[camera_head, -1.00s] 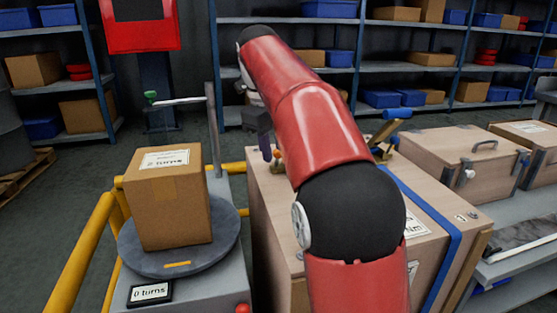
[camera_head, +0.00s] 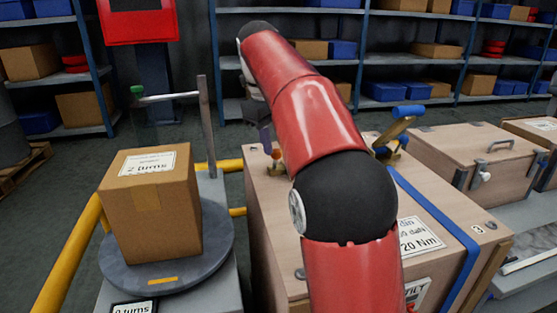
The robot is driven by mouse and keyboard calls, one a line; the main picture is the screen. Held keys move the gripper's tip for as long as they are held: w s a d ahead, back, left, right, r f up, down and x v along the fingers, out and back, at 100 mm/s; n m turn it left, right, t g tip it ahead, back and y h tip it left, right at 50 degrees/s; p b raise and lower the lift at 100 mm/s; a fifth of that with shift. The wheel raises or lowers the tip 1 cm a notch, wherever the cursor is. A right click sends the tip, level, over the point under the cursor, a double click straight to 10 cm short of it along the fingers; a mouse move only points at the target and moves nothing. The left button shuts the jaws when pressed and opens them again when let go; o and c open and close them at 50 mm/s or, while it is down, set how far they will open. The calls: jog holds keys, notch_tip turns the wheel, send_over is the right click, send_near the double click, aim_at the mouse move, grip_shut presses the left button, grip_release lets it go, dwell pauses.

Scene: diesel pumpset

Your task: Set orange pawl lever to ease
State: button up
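A small orange knob (camera_head: 276,154), which looks like the end of the pawl lever, shows at the top left edge of the wooden crate, just left of my arm. The rest of that lever is hidden behind my red arm, so I cannot tell its setting. My gripper (camera_head: 264,134) hangs at the far end of the arm, just above and left of the orange knob. It is small, dark and partly hidden. I cannot tell whether its fingers are open or touch the knob.
The wooden crate (camera_head: 262,205) has a blue strap and a brass crank with a blue handle (camera_head: 409,111). At left, a cardboard box (camera_head: 152,205) stands on a round grey turntable (camera_head: 219,250) beside a grey post (camera_head: 206,125) and yellow rails. Another wooden case (camera_head: 455,160) stands right.

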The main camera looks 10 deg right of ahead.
aim_at(276, 150)
jog(key=f, duration=0.2)
jog(key=f+b, duration=0.1)
jog(key=f, duration=0.1)
jog(key=d+f, duration=0.1)
jog(key=f, duration=0.1)
jog(key=shift+w+f+b, duration=0.1)
jog(key=shift+w+b, duration=0.15)
jog(key=shift+b, duration=0.05)
jog(key=shift+c, duration=0.3)
grip_shut()
